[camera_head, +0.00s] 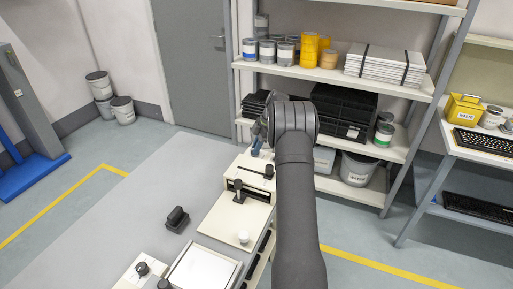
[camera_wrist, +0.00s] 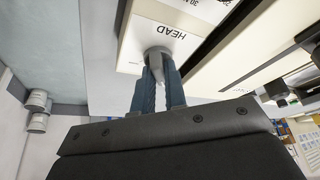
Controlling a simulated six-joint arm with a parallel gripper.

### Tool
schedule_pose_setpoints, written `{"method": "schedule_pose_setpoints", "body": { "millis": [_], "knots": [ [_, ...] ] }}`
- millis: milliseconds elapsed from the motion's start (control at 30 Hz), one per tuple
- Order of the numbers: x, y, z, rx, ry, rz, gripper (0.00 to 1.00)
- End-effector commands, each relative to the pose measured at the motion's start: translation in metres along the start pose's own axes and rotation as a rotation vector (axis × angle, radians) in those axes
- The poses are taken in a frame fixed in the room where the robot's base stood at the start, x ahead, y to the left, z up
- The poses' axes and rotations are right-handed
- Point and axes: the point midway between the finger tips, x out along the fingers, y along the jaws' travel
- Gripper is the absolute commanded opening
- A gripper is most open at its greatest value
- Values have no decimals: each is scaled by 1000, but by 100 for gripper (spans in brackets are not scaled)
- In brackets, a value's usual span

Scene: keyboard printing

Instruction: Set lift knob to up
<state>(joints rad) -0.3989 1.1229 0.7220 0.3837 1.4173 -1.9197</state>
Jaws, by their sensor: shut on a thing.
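A grey pointed knob (camera_wrist: 160,50) sits on the cream face of the machine (camera_wrist: 215,55), beside the printed word HEAD. My gripper (camera_wrist: 158,72) has blue-grey fingers, which are closed on the knob's pointer part. In the head view my gripper (camera_head: 257,143) reaches the far end of the cream printing machine (camera_head: 230,213), and my arm and wrist hide most of it. The knob cannot be made out there. I cannot read its set position, as no up mark shows.
The machine top carries a black handle (camera_head: 239,191) and a white knob (camera_head: 243,237). A black block (camera_head: 176,218) lies on the grey table (camera_head: 130,200) to the left. Shelves with tins (camera_head: 267,51) and black crates (camera_head: 345,108) stand behind. Much of the table is bare.

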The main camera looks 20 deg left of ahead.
Motion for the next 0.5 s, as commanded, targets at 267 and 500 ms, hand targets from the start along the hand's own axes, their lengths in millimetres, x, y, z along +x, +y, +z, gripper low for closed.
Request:
{"method": "schedule_pose_setpoints", "body": {
  "millis": [267,500],
  "knots": [
    [0,0,1,-98,-2,-41,0],
    [1,0,1,-124,-1,-53,0]
  ]
}}
